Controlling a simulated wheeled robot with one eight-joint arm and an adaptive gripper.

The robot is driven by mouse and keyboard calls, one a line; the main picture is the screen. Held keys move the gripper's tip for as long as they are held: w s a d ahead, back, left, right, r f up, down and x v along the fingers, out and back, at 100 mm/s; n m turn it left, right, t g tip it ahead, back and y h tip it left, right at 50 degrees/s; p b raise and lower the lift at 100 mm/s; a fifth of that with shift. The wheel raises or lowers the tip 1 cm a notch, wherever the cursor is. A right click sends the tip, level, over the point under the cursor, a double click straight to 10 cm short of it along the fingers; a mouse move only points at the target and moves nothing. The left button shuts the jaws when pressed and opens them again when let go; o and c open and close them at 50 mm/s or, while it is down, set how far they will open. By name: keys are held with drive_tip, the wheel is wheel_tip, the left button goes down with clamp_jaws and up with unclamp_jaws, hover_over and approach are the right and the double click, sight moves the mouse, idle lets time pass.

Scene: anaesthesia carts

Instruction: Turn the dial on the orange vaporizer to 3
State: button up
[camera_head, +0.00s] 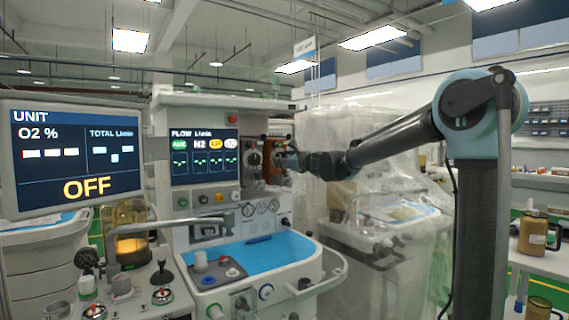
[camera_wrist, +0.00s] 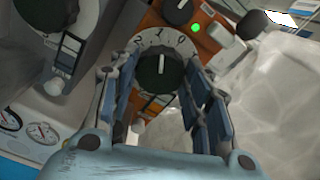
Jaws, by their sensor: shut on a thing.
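The orange vaporizer (camera_head: 274,150) is on the front of the anaesthesia machine in the head view, partly hidden by my gripper (camera_head: 286,161). In the wrist view its orange body (camera_wrist: 151,18) shows behind the dial (camera_wrist: 161,75). The dial is black with a pale numbered ring; 2, 1 and 0 are readable along its top. Its white mark points up, close to the 1. My gripper (camera_wrist: 162,100) has its blue-grey fingers on either side of the dial and is shut on it. The 3 cannot be made out.
A grey vaporizer with a black dial (camera_wrist: 82,18) stands close on the left. A smaller black knob (camera_wrist: 178,10) and a green light (camera_wrist: 195,28) are above the dial. Plastic-draped equipment (camera_head: 375,190) stands to the right. Pressure gauges (camera_wrist: 43,132) are at lower left.

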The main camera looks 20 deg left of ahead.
drive_tip(key=o, duration=1.1)
drive_tip(key=shift+d, duration=0.15)
drive_tip(key=v, duration=1.1)
drive_tip(key=shift+s+d, duration=0.25)
